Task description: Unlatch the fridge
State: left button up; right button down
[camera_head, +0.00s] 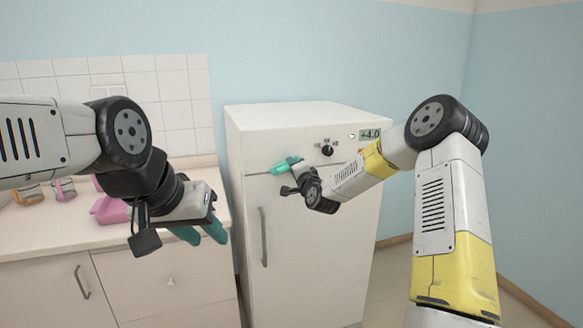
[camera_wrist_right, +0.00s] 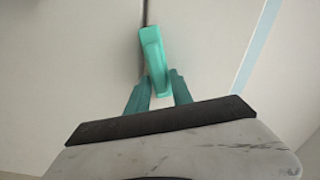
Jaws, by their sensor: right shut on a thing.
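The white fridge (camera_head: 313,215) stands against the wall, with its door shut as far as I can see. A bright green latch (camera_head: 279,169) is on its front near the upper left; it also shows in the right wrist view (camera_wrist_right: 152,50). My right gripper (camera_head: 293,166) is at the fridge front with its teal fingers (camera_wrist_right: 160,88) shut on the lower end of the latch. The fingers partly hide that end. My left gripper (camera_head: 203,233) is open and empty, its teal fingertips apart, in front of the counter and left of the fridge.
A long grey door handle (camera_head: 263,237) runs down the fridge's left side. A black knob (camera_head: 327,151) and a display (camera_head: 370,135) are above the latch. The counter (camera_head: 45,238) at left holds a pink tray (camera_head: 108,211) and glass jars (camera_head: 64,190). Floor is clear at right.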

jog(key=shift+d+f+m, duration=0.1)
jog(key=shift+f+m, duration=0.1)
jog(key=shift+m, duration=0.75)
jog(key=shift+d+f+m, duration=0.1)
jog(key=shift+f+m, duration=0.05)
jog(key=shift+m, duration=0.8)
jog(key=shift+a, duration=0.1)
jog(key=c, duration=1.4)
grip_release()
jog(key=shift+o, duration=0.2)
jog(key=v, duration=0.7)
jog(key=shift+s, duration=0.35)
